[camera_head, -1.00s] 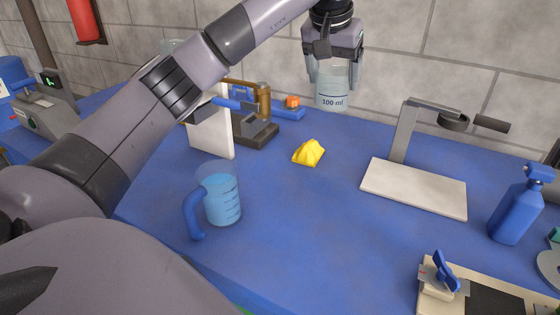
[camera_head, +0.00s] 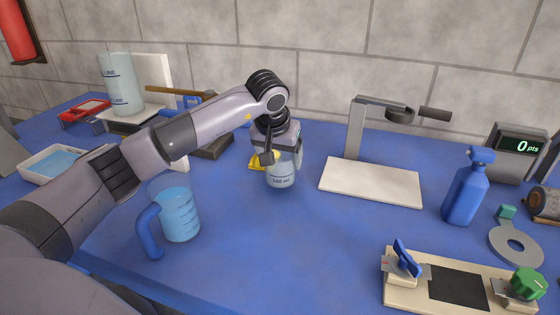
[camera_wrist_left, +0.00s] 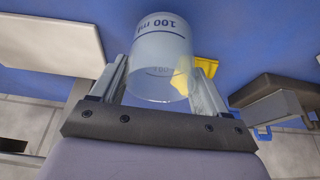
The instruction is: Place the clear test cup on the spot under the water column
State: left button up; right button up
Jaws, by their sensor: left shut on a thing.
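The clear test cup (camera_head: 282,178), marked 100 ml, is held upright between the fingers of my left gripper (camera_head: 281,158), low over the blue table. I cannot tell whether its base touches the table. In the left wrist view, the clear cup (camera_wrist_left: 158,55) sits between the two fingers of my left gripper (camera_wrist_left: 160,82). A tall clear cylinder (camera_head: 120,80) with line marks, seemingly the water column, stands at the back left above a pale platform (camera_head: 133,116). The spot under it is not clearly seen. My right gripper is out of view.
A yellow crumpled thing (camera_head: 259,161) lies behind the gripper. A blue-handled jug (camera_head: 180,215) stands front left. A stand with a white base (camera_head: 370,184) is to the right, with a blue bottle (camera_head: 466,192) beyond. The table centre front is clear.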

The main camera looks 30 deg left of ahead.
pick_arm(q)
jog(key=shift+f, duration=0.7)
jog(key=shift+f, duration=0.2)
jog(key=o, duration=1.1)
jog(key=shift+r, duration=0.1)
